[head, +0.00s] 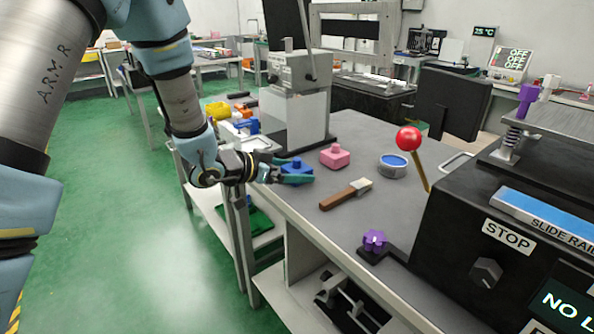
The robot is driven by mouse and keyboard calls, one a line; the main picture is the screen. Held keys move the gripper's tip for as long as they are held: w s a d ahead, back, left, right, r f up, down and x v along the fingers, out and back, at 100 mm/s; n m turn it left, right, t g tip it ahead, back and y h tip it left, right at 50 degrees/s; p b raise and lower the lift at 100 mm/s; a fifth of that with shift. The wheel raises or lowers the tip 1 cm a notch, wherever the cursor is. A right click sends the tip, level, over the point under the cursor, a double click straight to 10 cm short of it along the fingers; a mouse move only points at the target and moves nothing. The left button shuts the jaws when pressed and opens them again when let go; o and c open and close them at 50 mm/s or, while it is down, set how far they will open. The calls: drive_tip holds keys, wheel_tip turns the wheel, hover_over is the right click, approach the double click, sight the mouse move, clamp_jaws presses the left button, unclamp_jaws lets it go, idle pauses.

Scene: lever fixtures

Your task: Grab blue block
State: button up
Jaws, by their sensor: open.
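The blue block (297,168) sits on the grey table near its left edge, with a small raised knob on top. My gripper (293,170) is at the block, coming from the left, with its teal fingers spread. One finger shows behind the block and one in front of it, so the block appears to be between them. Whether the fingers touch the block cannot be told. The lower part of the block is partly hidden by the near finger.
A pink block (335,156) stands just right of the blue one. A brush (346,194), a round tin (393,166) and a purple knob (374,241) lie farther right. A red-ball lever (409,139) rises beside a black control box. A machine (299,95) stands behind.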

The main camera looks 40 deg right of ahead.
drive_tip(key=shift+d+f, duration=0.25)
drive_tip(key=shift+d, duration=0.4)
drive_tip(key=shift+c, duration=0.4)
drive_tip(key=c, duration=1.5)
